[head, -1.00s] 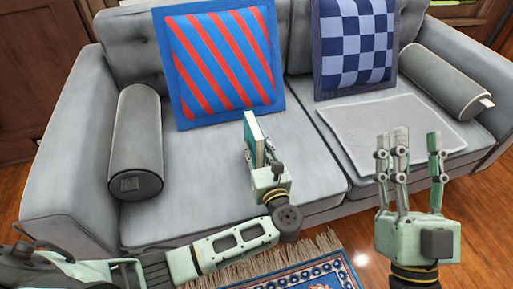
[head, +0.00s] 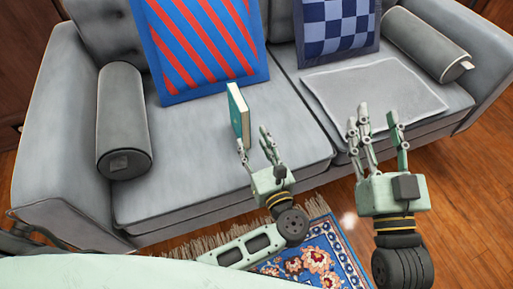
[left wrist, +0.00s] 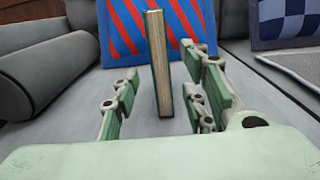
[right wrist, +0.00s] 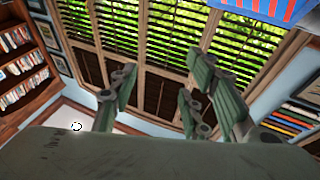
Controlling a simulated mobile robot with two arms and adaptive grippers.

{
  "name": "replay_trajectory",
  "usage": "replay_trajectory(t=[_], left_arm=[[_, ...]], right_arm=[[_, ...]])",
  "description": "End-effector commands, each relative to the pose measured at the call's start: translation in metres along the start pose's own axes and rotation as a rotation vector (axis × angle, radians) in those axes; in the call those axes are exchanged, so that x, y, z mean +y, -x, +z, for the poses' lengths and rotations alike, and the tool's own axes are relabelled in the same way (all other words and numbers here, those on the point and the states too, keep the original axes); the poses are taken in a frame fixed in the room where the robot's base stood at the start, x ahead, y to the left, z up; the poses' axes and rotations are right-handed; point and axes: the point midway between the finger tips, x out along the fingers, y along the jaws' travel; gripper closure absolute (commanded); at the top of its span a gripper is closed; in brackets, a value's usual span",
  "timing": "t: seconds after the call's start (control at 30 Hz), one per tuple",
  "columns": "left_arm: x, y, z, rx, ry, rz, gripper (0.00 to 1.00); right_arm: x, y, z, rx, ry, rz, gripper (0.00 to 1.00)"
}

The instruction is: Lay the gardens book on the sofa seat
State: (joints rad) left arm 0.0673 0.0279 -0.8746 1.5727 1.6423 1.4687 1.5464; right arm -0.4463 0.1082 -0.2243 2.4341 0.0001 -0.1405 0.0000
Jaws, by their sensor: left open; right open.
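The teal book (head: 238,116) stands upright on edge on the grey sofa seat (head: 187,139), in front of the striped cushion. Its title cannot be read. My left gripper (head: 255,142) is open just in front of the book. In the left wrist view the book (left wrist: 158,65) stands beyond and between the open fingers (left wrist: 160,95), with its page edges facing me, and the fingers do not grip it. My right gripper (head: 375,128) is open and empty, in front of the sofa's right part. The right wrist view shows its spread fingers (right wrist: 165,90) with nothing between them.
A red-and-blue striped cushion (head: 200,45) and a checked cushion (head: 337,25) lean on the backrest. Grey bolsters lie at the left (head: 123,120) and right (head: 425,45). A grey mat (head: 375,92) covers part of the right seat. A patterned rug (head: 310,258) lies on the floor.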

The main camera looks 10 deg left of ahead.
Motion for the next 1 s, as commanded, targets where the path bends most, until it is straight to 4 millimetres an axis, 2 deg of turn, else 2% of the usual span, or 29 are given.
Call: replay_trajectory(t=[0.1,0.2,0.27,0.37,0.47,0.5,0.6,0.67,0.7,0.83,0.9,1.0], left_arm=[[0.0,0.015,0.0,0.001,0.001,0.0,0.6],[0.0,0.021,0.002,-0.005,-0.004,-0.003,0.6],[-0.002,0.021,0.01,-0.029,-0.024,-0.018,0.6],[-0.005,0.017,0.043,-0.131,-0.117,-0.072,0.6],[-0.007,0.015,0.098,-0.324,-0.32,-0.128,0.6],[-0.007,0.016,0.123,-0.42,-0.434,-0.139,0.6],[-0.006,0.028,0.176,-0.665,-0.779,-0.125,0.6],[-0.006,0.037,0.199,-0.801,-1.015,-0.09,0.6],[-0.006,0.043,0.209,-0.886,-1.186,-0.058,0.6],[-0.002,0.054,0.22,-1.104,-1.772,0.077,0.6],[0.005,0.052,0.215,-1.174,-2.07,0.148,0.6],[0.018,0.045,0.205,-1.224,-2.42,0.229,0.6]], right_arm=[[0.001,0.001,0.006,-0.034,0.001,0.002,0.57],[0.001,0.001,0.009,-0.048,0.002,0.003,0.57],[0.001,0.001,0.011,-0.053,0.002,0.003,0.57],[0.001,0.001,0.011,-0.056,0.002,0.003,0.57],[0.001,0.001,0.011,-0.055,0.002,0.003,0.57],[0.001,0.001,0.011,-0.055,0.002,0.003,0.57],[0.001,0.001,0.011,-0.055,0.002,0.003,0.57],[0.001,0.001,0.011,-0.054,0.002,0.003,0.57],[0.002,0.001,0.011,-0.054,0.002,0.003,0.57],[0.002,0.001,0.011,-0.054,0.002,0.003,0.57],[0.002,0.001,0.011,-0.054,0.002,0.003,0.57],[0.001,0.001,0.011,-0.053,0.001,0.003,0.57]])
